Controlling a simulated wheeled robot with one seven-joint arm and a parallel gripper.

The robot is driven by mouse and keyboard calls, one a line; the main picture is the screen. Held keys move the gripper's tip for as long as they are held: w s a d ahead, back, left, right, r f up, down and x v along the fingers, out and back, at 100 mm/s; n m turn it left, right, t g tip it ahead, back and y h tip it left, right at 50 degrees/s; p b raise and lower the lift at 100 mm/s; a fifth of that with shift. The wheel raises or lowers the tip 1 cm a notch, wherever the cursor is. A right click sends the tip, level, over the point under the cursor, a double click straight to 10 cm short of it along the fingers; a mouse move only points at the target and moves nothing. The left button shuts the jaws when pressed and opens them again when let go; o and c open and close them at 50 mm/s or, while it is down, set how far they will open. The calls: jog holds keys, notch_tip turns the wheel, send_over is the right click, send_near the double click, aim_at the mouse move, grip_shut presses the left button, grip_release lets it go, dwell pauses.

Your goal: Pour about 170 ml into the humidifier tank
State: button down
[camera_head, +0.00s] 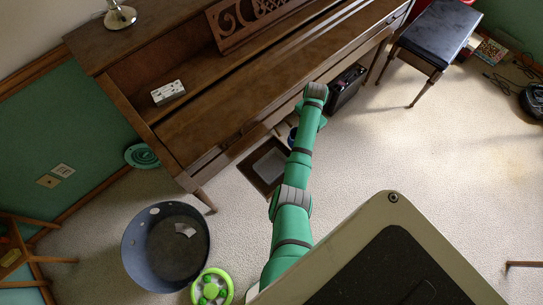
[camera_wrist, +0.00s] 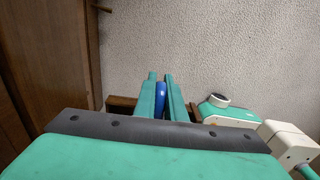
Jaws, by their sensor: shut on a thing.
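In the wrist view my gripper (camera_wrist: 160,82) is shut on a blue thing (camera_wrist: 161,98), of which only a narrow strip shows between the green fingers. It may be the pouring vessel; its opening and any water are hidden. In the head view a bit of blue (camera_head: 293,132) shows beside my green arm, low by the piano front; my fingers there are hidden behind the arm. I cannot make out the humidifier tank for certain in either view.
The upright piano (camera_head: 205,118) stands along the wall. A wood-edged box (camera_head: 246,167) with a pale inside and a black case (camera_head: 352,80) are by its foot.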

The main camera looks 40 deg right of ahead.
jog(key=shift+a+r+h, duration=0.6)
jog(key=shift+r+h, duration=0.1)
jog(key=shift+h, duration=0.35)
jog(key=shift+a+r+h, duration=0.55)
jog(key=shift+r+h, duration=0.15)
jog(key=shift+h, duration=0.35)
jog(key=shift+s+a+r+h, duration=0.1)
jog(key=shift+a+r+h, duration=0.05)
jog(key=shift+a+h, duration=0.15)
jog(key=shift+r, duration=0.15)
jog(key=shift+a+r+t+h+p, duration=0.2)
jog(key=shift+a+r+h, duration=0.1)
jog(key=shift+a+h, duration=0.45)
jog(key=shift+a+r+t+h+p, duration=0.1)
jog(key=shift+a+r+h+p, duration=0.15)
jog(key=shift+a+h, duration=0.5)
jog(key=shift+s+d, duration=0.1)
jog(key=shift+a+h, duration=0.25)
jog(key=shift+h, duration=0.05)
jog(key=shift+a+r+h, duration=0.15)
jog(key=shift+a+h, duration=0.2)
jog(key=shift+h, duration=0.05)
jog(key=shift+s+a+r+h+p, duration=0.1)
jog(key=shift+a+r+h+p, duration=0.2)
jog(key=shift+r+h+p, duration=0.4)
